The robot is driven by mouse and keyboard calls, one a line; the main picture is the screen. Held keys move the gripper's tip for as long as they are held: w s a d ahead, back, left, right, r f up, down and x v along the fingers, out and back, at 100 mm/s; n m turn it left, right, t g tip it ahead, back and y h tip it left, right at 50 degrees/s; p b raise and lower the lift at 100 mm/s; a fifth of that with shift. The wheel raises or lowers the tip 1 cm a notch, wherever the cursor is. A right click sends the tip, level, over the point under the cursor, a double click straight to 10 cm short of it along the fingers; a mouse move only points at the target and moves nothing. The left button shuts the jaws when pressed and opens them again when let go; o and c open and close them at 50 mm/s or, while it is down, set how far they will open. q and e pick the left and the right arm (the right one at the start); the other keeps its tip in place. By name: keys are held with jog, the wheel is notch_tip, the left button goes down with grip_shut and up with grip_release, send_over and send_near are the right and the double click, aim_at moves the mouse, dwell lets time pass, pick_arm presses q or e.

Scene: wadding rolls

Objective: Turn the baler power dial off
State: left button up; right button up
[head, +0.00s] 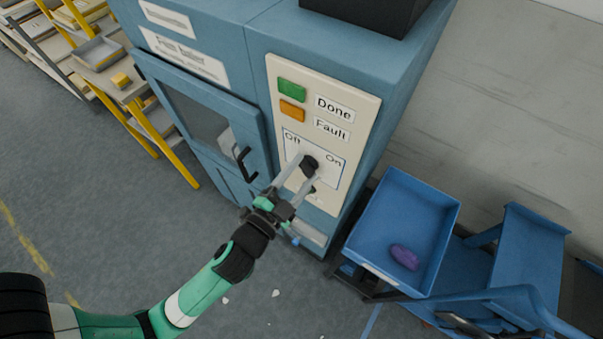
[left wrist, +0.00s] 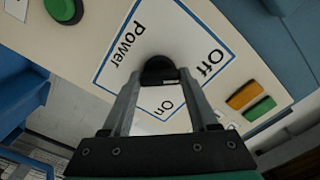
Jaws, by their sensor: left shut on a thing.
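The black power dial (head: 309,161) sits on the cream control panel (head: 332,88) of the blue baler, between the "Off" label on the left and the "On" label on the right. My left gripper (head: 307,169) reaches up to the panel with its two fingers closed on the dial. In the left wrist view the dial (left wrist: 158,68) lies between the fingertips of the left gripper (left wrist: 158,80), inside the blue-framed "Power" label (left wrist: 125,45). The fingers cover part of the dial, and I cannot tell for sure where it points. My right gripper is not in view.
A green "Done" light (head: 292,88) and an orange "Fault" light (head: 291,110) sit above the dial. The baler door (head: 205,115) is at left. A blue cart (head: 385,225) holding a purple roll (head: 404,257) stands close at right. White scraps lie on the floor.

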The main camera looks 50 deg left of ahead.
pick_arm(q)
jog(key=shift+n, duration=0.3)
dwell(0.4)
jog(key=o, duration=1.4)
jog(key=shift+s, duration=0.1)
jog(key=b+v, duration=0.2)
jog(key=v, duration=0.9)
jog(key=shift+s+d+r+b, duration=0.1)
jog(key=shift+s+b, duration=0.1)
jog(key=shift+b, duration=0.15)
